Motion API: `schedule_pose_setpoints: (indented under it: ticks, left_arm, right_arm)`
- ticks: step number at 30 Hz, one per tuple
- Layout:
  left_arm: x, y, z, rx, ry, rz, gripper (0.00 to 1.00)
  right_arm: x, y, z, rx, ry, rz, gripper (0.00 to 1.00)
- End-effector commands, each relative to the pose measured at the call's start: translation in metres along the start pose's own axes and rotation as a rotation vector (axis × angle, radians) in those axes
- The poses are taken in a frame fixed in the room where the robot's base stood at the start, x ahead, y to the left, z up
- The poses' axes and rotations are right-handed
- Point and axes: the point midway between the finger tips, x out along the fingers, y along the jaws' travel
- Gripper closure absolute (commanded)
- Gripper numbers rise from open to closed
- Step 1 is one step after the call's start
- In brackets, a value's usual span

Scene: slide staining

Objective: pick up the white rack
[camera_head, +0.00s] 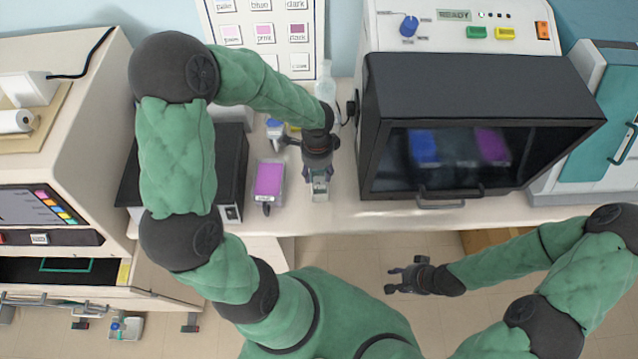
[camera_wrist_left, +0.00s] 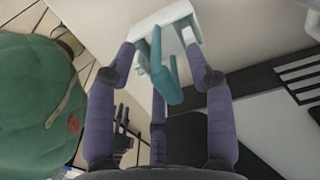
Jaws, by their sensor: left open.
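The white rack (camera_wrist_left: 165,24) shows at the top of the left wrist view, with a teal upright part (camera_wrist_left: 163,82) reaching toward my palm. My left gripper (camera_wrist_left: 168,66) is open, its fingers spread on either side of the rack and the teal part. I cannot tell whether any finger touches it. In the head view, my left gripper (camera_head: 319,164) points down over the rack (camera_head: 319,190) near the bench's front edge and hides much of it. My right gripper (camera_head: 405,278) is empty, its fingers apart, in front of the bench and away from the rack.
A magenta-filled dish (camera_head: 268,180) stands just left of the rack, with a blue-topped item (camera_head: 274,128) behind it. A black box (camera_head: 228,165) is further left. A large dark-windowed cabinet (camera_head: 440,90) stands close on the right. A clear bottle (camera_head: 325,85) stands behind.

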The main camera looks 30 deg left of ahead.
Motion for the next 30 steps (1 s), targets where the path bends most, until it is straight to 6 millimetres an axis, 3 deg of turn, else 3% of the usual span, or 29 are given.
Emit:
schedule_pose_setpoints:
  ticks: [1,6,7,20,30]
  left_arm:
    - [0.0,0.0,0.0,0.0,0.0,0.0,0.47]
    - [-0.001,0.0,0.0,0.0,0.0,0.0,0.95]
    - [-0.001,0.0,0.0,0.0,0.0,0.0,1.0]
    - [-0.003,-0.001,0.0,0.0,0.001,-0.002,1.0]
    - [-0.036,0.0,-0.001,-0.001,0.002,-0.004,1.0]
  right_arm:
    - [0.0,0.0,0.0,0.0,0.0,0.0,0.6]
    - [0.0,0.0,0.0,0.0,0.0,0.0,0.6]
    - [0.0,0.0,0.0,0.0,0.0,0.0,0.6]
    - [-0.001,0.0,0.0,0.0,0.0,0.0,0.6]
    - [-0.007,-0.002,0.0,0.0,0.0,0.0,0.6]
